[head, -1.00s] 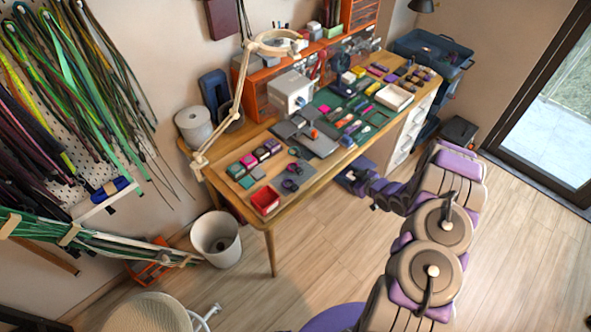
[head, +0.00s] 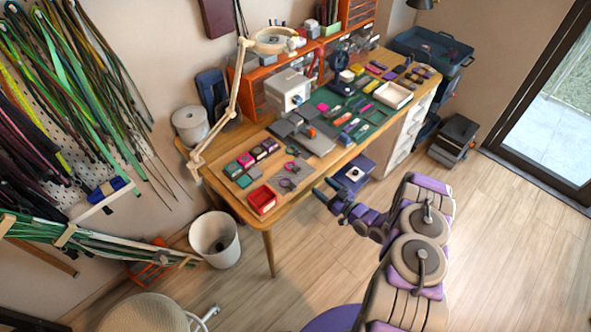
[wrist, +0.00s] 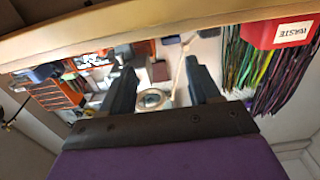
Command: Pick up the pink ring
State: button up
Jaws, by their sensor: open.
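A small pink ring (head: 291,166) lies on the table's brown board, toward the table's front edge, in the head view. Dark ring-shaped pieces (head: 287,183) lie just in front of it. My gripper (head: 322,192) is open and empty, just off the table's front edge, to the right of and below the ring in the picture. Whether it is above table height I cannot tell. In the wrist view my two dark fingers (wrist: 162,88) stand wide apart with nothing held between them. I cannot make out the pink ring there.
A red bin (head: 262,200) sits at the table's near left corner; its WASTE label shows in the wrist view (wrist: 293,32). Small coloured blocks (head: 250,160) and a grey plate (head: 310,138) flank the ring. A lamp arm (head: 222,125) rises at the left.

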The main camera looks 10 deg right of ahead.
send_near(299, 171)
jog(key=shift+w+a+r+b, duration=0.25)
jog(key=shift+w+a+b, duration=0.2)
jog(key=shift+w+a, duration=0.65)
jog(key=w, duration=0.1)
jog(key=w+a+b, duration=0.1)
jog(key=w, duration=0.1)
jog(key=shift+w+a+f+b, duration=0.3)
jog(key=shift+f+b, duration=0.05)
jog(key=shift+w+a+r, duration=0.1)
jog(key=shift+w+a, duration=0.25)
jog(key=shift+a, duration=0.3)
jog(key=shift+d, duration=0.35)
jog(key=c, duration=0.7)
jog(key=shift+a, duration=0.25)
jog(key=c, duration=0.4)
